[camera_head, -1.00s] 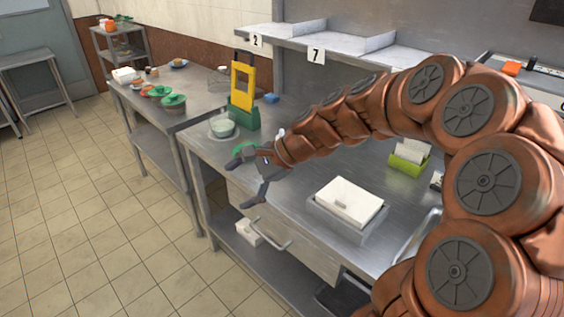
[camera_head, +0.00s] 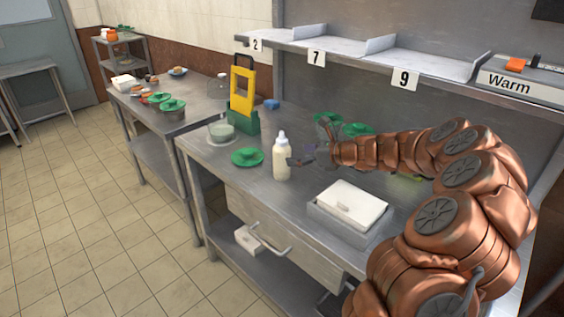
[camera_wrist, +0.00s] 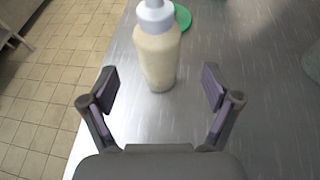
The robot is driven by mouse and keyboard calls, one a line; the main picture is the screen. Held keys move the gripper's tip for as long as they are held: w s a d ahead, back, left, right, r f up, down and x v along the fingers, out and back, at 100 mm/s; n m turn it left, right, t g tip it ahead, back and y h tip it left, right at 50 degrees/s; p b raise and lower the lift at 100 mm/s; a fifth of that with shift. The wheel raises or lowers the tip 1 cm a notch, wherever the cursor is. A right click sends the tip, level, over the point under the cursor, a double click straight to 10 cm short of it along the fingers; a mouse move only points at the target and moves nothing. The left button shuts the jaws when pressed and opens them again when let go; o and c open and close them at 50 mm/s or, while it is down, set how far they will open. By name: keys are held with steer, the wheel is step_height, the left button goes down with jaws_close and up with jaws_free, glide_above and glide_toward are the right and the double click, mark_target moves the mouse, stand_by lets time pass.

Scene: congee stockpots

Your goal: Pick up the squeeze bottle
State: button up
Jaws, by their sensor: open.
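The squeeze bottle (camera_head: 281,160), cream-coloured with a white cap, stands upright on the steel counter near its front edge. My gripper (camera_head: 307,152) is just to the right of it in the head view, low over the counter. In the wrist view the bottle (camera_wrist: 158,55) stands ahead of the open, empty fingers (camera_wrist: 158,90), roughly centred between them but a little beyond their tips. No contact with the bottle shows.
A green lid (camera_head: 248,157) lies left of the bottle. A yellow and green stand (camera_head: 243,100) and a bowl (camera_head: 221,131) are behind it. Green-lidded containers (camera_head: 358,129) stand behind my arm.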

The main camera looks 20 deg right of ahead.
mark_target(282, 154)
steer(key=shift+r+x, duration=0.15)
steer(key=shift+x, duration=1.6)
steer(key=shift+r+x, duration=0.15)
steer(key=shift+x, duration=1.6)
steer(key=shift+a, duration=0.15)
steer(key=c, duration=0.9)
steer(key=shift+o, duration=0.2)
